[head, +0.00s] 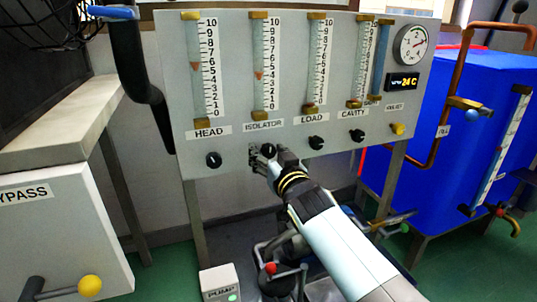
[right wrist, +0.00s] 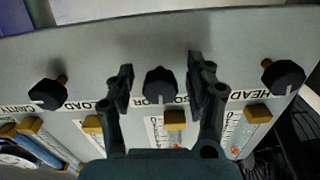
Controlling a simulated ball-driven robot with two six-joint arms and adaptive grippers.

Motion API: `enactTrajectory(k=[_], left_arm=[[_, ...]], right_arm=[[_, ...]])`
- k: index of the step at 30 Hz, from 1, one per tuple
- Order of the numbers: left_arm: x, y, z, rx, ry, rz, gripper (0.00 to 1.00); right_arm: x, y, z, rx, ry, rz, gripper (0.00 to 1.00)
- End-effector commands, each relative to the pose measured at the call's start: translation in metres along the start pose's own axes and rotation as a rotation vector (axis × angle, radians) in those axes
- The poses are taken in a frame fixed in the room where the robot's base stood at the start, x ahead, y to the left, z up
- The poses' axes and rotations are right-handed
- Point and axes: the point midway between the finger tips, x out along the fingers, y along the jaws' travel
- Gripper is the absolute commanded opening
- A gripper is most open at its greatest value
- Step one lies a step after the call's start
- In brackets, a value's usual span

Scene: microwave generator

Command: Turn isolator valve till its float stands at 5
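The black isolator valve knob (head: 268,150) sits on the grey panel under the ISOLATOR label (head: 263,125). Its gauge tube (head: 259,50) is above, with an orange float (head: 259,75) at about 4 on the scale. My right gripper (head: 262,158) is at the isolator knob, partly hiding it. In the right wrist view the gripper (right wrist: 162,88) is open, with one finger on each side of the isolator knob (right wrist: 160,84). A gap shows between the knob and each finger. My left gripper is not in view.
The head knob (head: 213,160) is left of the isolator knob; the load knob (head: 316,143) and cavity knob (head: 357,136) are to its right. The head float (head: 195,66) is near 5. A blue tank (head: 470,130) with copper piping stands at right.

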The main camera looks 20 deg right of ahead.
Motion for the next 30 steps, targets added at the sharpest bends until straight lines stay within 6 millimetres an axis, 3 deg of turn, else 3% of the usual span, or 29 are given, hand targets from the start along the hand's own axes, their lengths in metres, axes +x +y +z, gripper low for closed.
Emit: enactTrajectory(k=[2, 12, 20, 27, 28, 30], left_arm=[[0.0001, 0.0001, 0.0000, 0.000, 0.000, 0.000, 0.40], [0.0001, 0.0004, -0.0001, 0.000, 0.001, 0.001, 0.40], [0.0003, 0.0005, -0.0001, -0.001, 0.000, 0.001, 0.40], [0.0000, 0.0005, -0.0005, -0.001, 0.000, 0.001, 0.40], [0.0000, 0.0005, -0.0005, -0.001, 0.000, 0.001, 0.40], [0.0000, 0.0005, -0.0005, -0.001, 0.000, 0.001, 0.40]], right_arm=[[-0.0002, 0.0001, 0.0001, 0.000, 0.000, 0.000, 0.43], [-0.0003, 0.0001, 0.0003, 0.000, 0.000, 0.000, 0.00], [-0.0004, 0.0007, 0.0005, -0.119, 0.000, 0.000, 0.00], [-0.0005, 0.0007, 0.0005, -0.124, -0.001, 0.000, 0.00], [-0.0005, 0.0007, 0.0006, -0.123, -0.001, 0.000, 0.33], [-0.0005, 0.0007, 0.0006, -0.123, -0.001, 0.000, 0.42]])
